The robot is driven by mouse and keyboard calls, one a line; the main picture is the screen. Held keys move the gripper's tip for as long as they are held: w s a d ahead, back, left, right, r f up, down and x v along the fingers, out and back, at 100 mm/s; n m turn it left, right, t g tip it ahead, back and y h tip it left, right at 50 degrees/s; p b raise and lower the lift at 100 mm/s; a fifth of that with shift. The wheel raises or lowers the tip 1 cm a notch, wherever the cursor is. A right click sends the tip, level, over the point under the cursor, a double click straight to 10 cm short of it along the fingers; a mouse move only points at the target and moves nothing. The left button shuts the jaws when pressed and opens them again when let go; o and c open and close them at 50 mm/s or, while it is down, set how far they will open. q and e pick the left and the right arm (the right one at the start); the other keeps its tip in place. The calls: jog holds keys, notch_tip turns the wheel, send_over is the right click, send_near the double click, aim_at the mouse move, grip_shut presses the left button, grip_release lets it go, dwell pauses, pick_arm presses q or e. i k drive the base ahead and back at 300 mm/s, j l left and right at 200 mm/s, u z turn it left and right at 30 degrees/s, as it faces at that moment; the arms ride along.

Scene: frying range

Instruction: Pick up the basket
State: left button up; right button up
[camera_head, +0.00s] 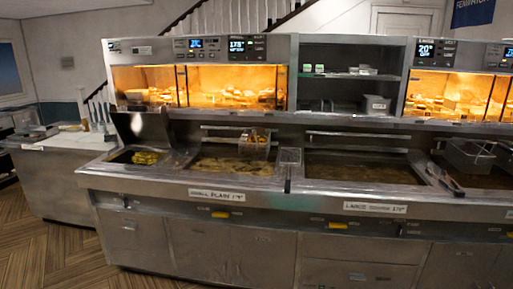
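A wire basket (254,150) with golden-brown food in it stands at the back of the left fryer vat (218,168), raised above the oil. A second, larger wire basket (467,154) sits at the right end of the range, over another vat (480,181). It looks empty. Neither of my grippers is in view.
The steel range front (240,245) runs across the view. A middle vat (357,175) holds dark oil. Lit warming cabinets (228,92) and a shelf unit (343,77) rise behind. A white-topped counter (62,142) stands left. Wooden floor (50,255) is clear at lower left.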

aim_at(253, 141)
jog(key=i+j, duration=0.3)
jog(key=i, duration=0.25)
jog(key=i+j+z, duration=0.1)
jog(key=i+j, duration=0.15)
jog(key=i, duration=0.25)
jog(key=i+j+z, duration=0.1)
jog(key=i+j, duration=0.25)
jog(key=i, duration=0.15)
jog(key=i+j, duration=0.35)
jog(key=i, duration=0.2)
